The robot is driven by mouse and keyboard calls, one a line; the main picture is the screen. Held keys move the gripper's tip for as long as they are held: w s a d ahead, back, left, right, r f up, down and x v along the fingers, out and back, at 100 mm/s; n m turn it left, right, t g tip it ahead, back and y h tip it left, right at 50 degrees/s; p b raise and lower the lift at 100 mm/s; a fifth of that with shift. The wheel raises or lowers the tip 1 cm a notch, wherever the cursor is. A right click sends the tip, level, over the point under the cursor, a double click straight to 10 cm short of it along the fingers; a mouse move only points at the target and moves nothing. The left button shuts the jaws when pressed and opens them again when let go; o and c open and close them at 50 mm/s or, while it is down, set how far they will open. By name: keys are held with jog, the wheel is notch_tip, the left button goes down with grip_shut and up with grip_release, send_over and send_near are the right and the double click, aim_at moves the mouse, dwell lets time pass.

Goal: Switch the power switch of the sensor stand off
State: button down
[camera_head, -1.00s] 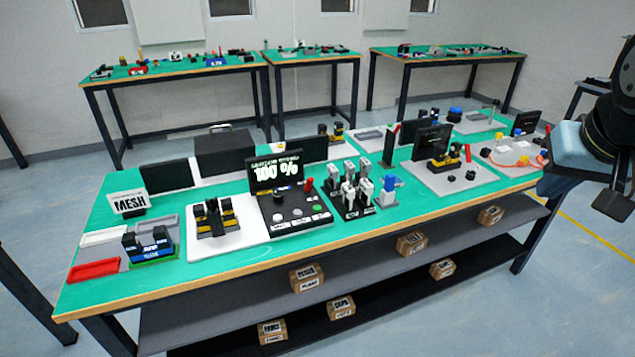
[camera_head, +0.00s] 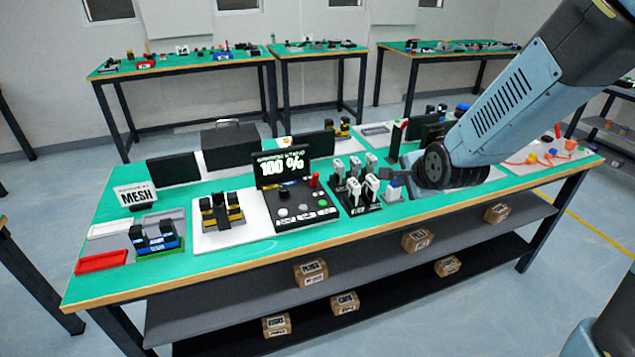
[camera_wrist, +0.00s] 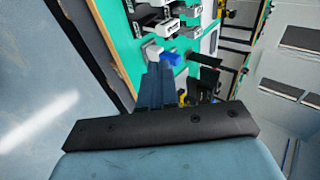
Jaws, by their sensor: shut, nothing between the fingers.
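My gripper (camera_wrist: 160,85) is shut and empty in the wrist view, with its blue fingers reaching toward the green table top. In the head view my arm comes in from the right and its end hangs over the table's right half. A small blue block (camera_wrist: 171,58) and a pale grey piece lie just beyond the fingertips in the wrist view; I cannot tell whether they touch.
A black rack (camera_head: 357,207) with several white-topped pieces stands between console and gripper. A white board (camera_head: 210,240) with black-yellow parts, a MESH sign (camera_head: 137,196) and a red tray (camera_head: 102,262) are left. Black panels stand behind. The table's front strip is clear.

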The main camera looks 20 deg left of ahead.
jog(key=s+a+f+m+t+y, duration=0.1)
jog(key=a+f+m+y, duration=0.1)
jog(key=a+f+m, duration=0.3)
jog(key=s+a+f+m+t+y, duration=0.1)
jog(key=a+f+m, duration=0.3)
jog(key=a+m, duration=0.5)
jog(key=m+t+y, duration=0.1)
jog(key=m, duration=0.2)
jog(key=shift+s+a+f+m+t, duration=0.2)
jog(key=shift+f+m+t, duration=0.1)
jog(key=shift+f, duration=0.1)
jog(key=shift+w, duration=0.1)
